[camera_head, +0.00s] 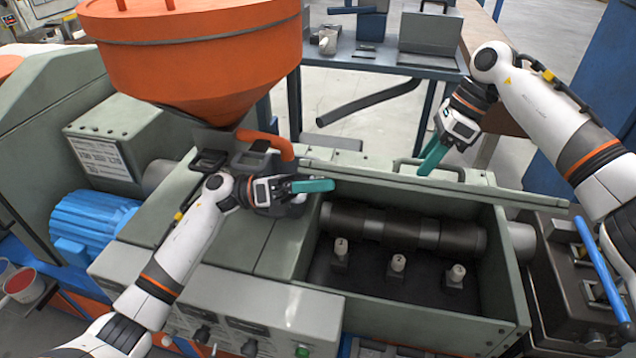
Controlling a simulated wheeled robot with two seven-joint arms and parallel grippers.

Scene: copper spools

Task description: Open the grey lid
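The grey-green machine box (505,262) stands open at the top, and its inside shows. A narrow grey-green panel with a handle (430,166) runs along its back edge; it looks like the grey lid (370,165) swung back, seen nearly edge-on. My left gripper (330,185), with teal fingers, is above the box's left back corner, left of the handle. My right gripper (424,170), also teal-fingered, points down close to the handle. I cannot tell whether it touches it. The gaps between both grippers' fingers are hidden.
Inside the box are a dark roller (400,228) and several small pale-topped posts (397,264). An orange hopper (195,55) hangs at the upper left. A blue motor (90,222) is at the left. A dark unit with a blue bar (600,268) stands at the right.

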